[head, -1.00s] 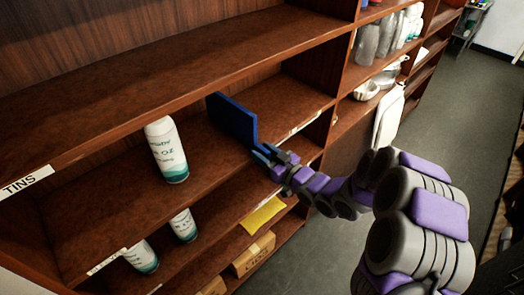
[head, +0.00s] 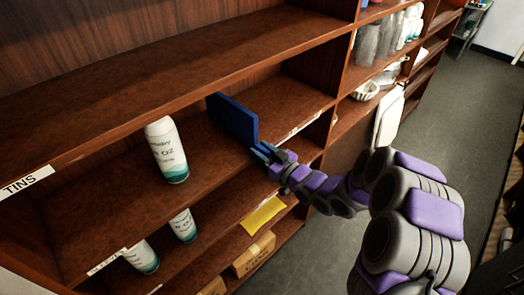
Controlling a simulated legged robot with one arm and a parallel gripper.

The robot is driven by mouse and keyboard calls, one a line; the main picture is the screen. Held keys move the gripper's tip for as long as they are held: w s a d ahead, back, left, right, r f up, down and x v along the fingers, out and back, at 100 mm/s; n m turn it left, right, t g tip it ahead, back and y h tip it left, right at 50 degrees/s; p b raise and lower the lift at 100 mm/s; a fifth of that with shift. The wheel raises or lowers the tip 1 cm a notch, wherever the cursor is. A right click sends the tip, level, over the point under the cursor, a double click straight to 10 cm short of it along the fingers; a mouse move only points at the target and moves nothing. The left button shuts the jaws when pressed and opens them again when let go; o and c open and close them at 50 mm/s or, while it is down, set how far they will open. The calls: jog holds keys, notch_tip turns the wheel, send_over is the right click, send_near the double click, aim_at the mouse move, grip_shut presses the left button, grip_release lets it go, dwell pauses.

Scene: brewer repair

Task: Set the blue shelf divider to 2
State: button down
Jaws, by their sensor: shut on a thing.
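The blue shelf divider (head: 233,120) stands upright on the middle shelf (head: 205,165), right of a white and teal bottle. My gripper (head: 262,151) is at the divider's front lower edge and is shut on it. The fingertips are small and partly merge with the divider's dark blue. I see no number marks near the divider; a white label strip (head: 305,123) on the shelf's front edge lies to its right, too small to read.
A bottle (head: 166,150) stands left of the divider. A "TINS" label (head: 26,182) marks the upper shelf edge. Below are more bottles (head: 183,226), a yellow item (head: 262,215) and cardboard boxes (head: 253,254). The shelf between bottle and divider is clear.

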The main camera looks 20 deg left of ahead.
aim_at(293, 129)
jog(key=w+d+p, duration=0.2)
jog(key=w, duration=0.2)
jog(key=w+d+p, duration=0.2)
jog(key=w, duration=0.3)
jog(key=w+d+p, duration=0.2)
jog(key=w, duration=0.3)
jog(key=shift+r+p, duration=0.15)
jog(key=shift+p, duration=0.15)
jog(key=c, duration=1)
grip_release()
jog(key=shift+a, duration=0.1)
jog(key=shift+c, duration=0.2)
jog(key=shift+s+a, duration=0.1)
jog(key=shift+a, duration=0.05)
jog(key=v, duration=1.7)
jog(key=shift+d+b, duration=0.2)
jog(key=shift+b, duration=0.1)
